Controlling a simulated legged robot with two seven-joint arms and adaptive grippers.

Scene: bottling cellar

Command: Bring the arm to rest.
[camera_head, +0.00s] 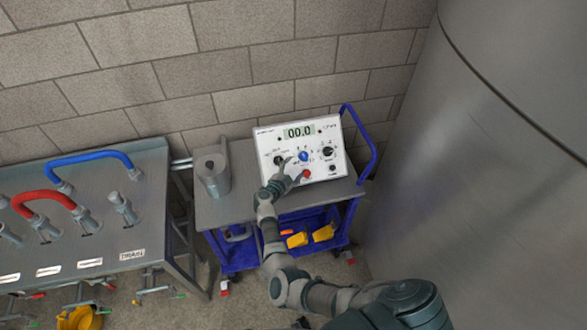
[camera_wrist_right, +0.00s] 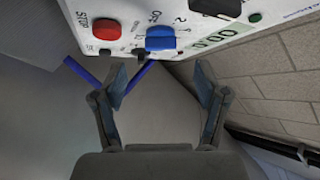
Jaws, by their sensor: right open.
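My right gripper (camera_head: 287,170) is in front of the white control panel (camera_head: 264,140) on the cart, near its lower middle. In the right wrist view my right gripper (camera_wrist_right: 160,95) has its two fingers spread apart with nothing between them. The panel has a display reading 00.0 (camera_head: 299,132), a blue knob (camera_head: 303,156), a black knob (camera_head: 328,151) and a red button (camera_head: 306,173). The red button (camera_wrist_right: 106,29) and blue knob (camera_wrist_right: 160,38) also show at the top of the wrist view, beyond the fingertips. My left gripper is not seen.
The panel stands on a grey-topped cart (camera_head: 240,208) with a blue frame, beside a grey metal jug (camera_head: 212,170). A bench (camera_head: 135,225) with red and blue hoses stands at left. A large steel tank (camera_head: 480,130) fills the right. A block wall (camera_head: 200,70) is behind.

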